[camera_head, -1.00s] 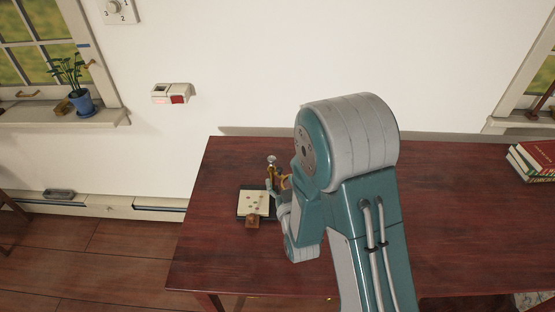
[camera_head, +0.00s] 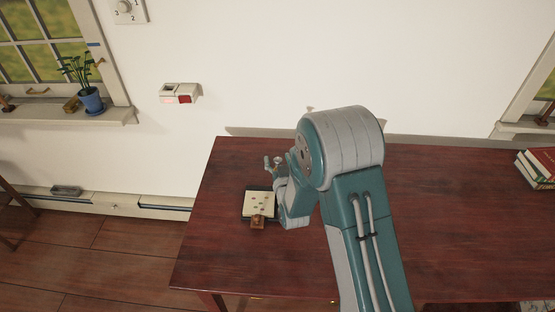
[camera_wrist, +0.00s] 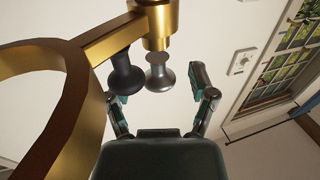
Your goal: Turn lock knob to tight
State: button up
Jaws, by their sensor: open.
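In the wrist view, a brass piece with a large curved loop (camera_wrist: 72,100) fills the left side. A dark flared knob (camera_wrist: 125,75) and a silver flared knob (camera_wrist: 160,75) sit side by side beneath its brass parts. I cannot tell which is the lock knob, and no tight mark is readable. My gripper (camera_wrist: 160,88) is open, with one finger on each side of the knobs; contact is unclear. In the head view, my gripper (camera_head: 274,163) is above the table by the pale board (camera_head: 258,202); the brass piece is largely hidden there.
The dark red table (camera_head: 450,220) is mostly clear. A small brown block (camera_head: 257,222) is at the board's front edge. Red books (camera_head: 540,165) lie at the far right. The wall holds a white box (camera_head: 178,93) and a numbered dial (camera_head: 125,8).

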grip_shut()
jog(key=shift+a+m+h, duration=0.1)
jog(key=shift+m+h, duration=0.3)
jog(key=shift+h, duration=0.2)
jog(key=m+h, duration=0.1)
jog(key=h, duration=0.1)
jog(key=m+h, duration=0.1)
jog(key=h, duration=0.1)
jog(key=shift+a+m+t, duration=0.1)
jog(key=shift+m+t, duration=0.2)
jog(key=m+g+h, duration=0.1)
jog(key=m+h, duration=0.1)
jog(key=h, duration=0.2)
jog(key=m+g+h, duration=0.1)
jog(key=m+h, duration=0.2)
jog(key=h, duration=0.1)
jog(key=m+g+h, duration=0.5)
jog(key=g+h, duration=0.1)
jog(key=shift+m, duration=0.4)
jog(key=shift+m+g+h, duration=0.65)
jog(key=shift+m+g, duration=0.3)
jog(key=shift+g, duration=0.45)
jog(key=shift+m+g+h, duration=0.65)
jog(key=shift+m+g, duration=0.3)
jog(key=shift+g, duration=0.45)
grip_release()
